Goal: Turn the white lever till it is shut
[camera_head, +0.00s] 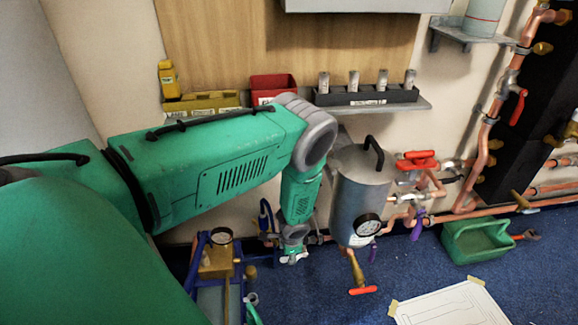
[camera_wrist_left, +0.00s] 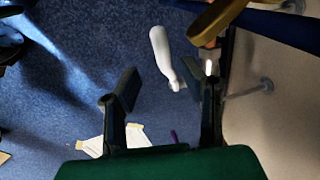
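The white lever (camera_wrist_left: 161,52) shows in the left wrist view as a smooth, slightly bent handle, its near end lying between my left gripper's two fingers. My left gripper (camera_wrist_left: 168,92) is open, its dark fingers to either side of that end. The lever appears closer to the right-hand finger; I cannot tell whether they touch. In the head view my left gripper (camera_head: 292,254) hangs low, left of the grey metal tank. There its fingers and the lever are too small to separate clearly. My right gripper is in neither view.
The grey tank (camera_head: 359,190) with a gauge stands right of my gripper. A blue stand (camera_head: 193,262) with brass parts is to the left. Copper pipes (camera_head: 482,160) with red and purple handles run at right. A green tub (camera_head: 477,242) sits on the blue floor.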

